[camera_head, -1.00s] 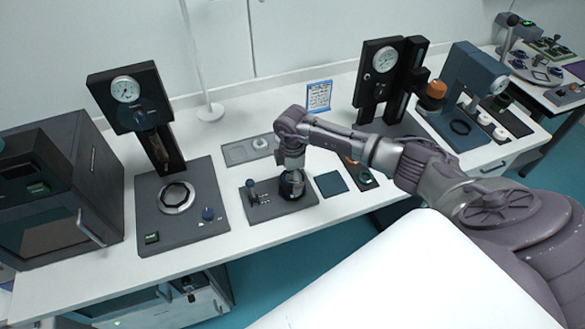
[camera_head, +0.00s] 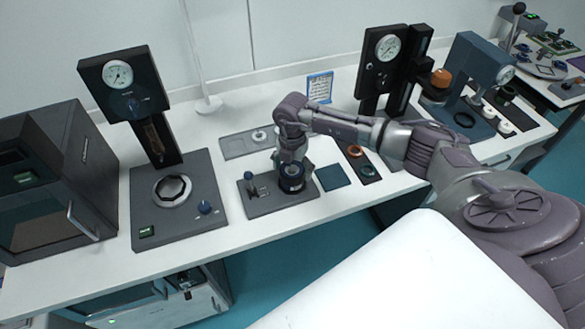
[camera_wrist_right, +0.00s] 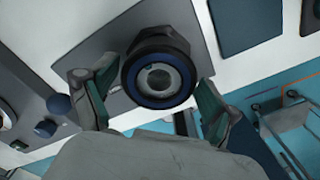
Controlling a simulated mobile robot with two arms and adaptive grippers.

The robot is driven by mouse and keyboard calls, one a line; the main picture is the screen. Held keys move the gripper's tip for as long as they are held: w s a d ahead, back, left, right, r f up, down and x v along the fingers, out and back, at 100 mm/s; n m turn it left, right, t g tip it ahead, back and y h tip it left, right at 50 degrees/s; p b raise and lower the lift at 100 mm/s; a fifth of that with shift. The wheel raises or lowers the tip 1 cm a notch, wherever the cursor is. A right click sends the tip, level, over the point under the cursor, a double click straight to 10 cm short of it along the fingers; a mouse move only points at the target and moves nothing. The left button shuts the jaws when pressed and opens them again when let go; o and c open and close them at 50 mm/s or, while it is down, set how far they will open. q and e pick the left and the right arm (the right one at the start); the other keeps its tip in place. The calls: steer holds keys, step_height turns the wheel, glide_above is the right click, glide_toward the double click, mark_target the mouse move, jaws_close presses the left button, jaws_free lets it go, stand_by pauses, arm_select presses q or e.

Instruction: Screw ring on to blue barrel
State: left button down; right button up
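The blue barrel (camera_head: 291,184) stands upright in a dark fixture plate on the bench, dark with a blue rim. In the right wrist view the barrel (camera_wrist_right: 158,80) shows end-on, with a grey inner ring and a dark hole. A black, angular-edged ring (camera_wrist_right: 160,40) shows around it behind the blue rim; I cannot tell how it is seated. My right gripper (camera_head: 290,166) is at the barrel, partly hidden by its own wrist. Its fingers (camera_wrist_right: 150,98) are spread on either side of the barrel, with visible gaps. My left gripper is out of view.
The dark fixture plate (camera_head: 262,208) has a small lever (camera_head: 249,183). To its right lie a blue-grey pad (camera_head: 332,177) and a dark tray with an orange ring (camera_head: 355,152). A gauge press (camera_head: 140,110) stands left, another gauge stand (camera_head: 372,75) behind right. A grey tray (camera_head: 236,147) lies behind.

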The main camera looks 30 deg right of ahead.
steer(key=c, duration=1)
steer(key=m+p, duration=0.4)
steer(key=m, duration=0.3)
steer(key=shift+r+m, duration=0.15)
steer(key=shift+m, duration=0.25)
steer(key=m+p, duration=0.1)
steer(key=m, duration=0.2)
steer(key=shift+s+p, duration=0.1)
steer(key=shift+p, duration=0.3)
steer(key=o, duration=1.4)
steer(key=shift+f+b, duration=0.25)
steer(key=shift+b, duration=0.05)
steer(key=shift+o, duration=0.2)
steer(key=shift+r, duration=0.1)
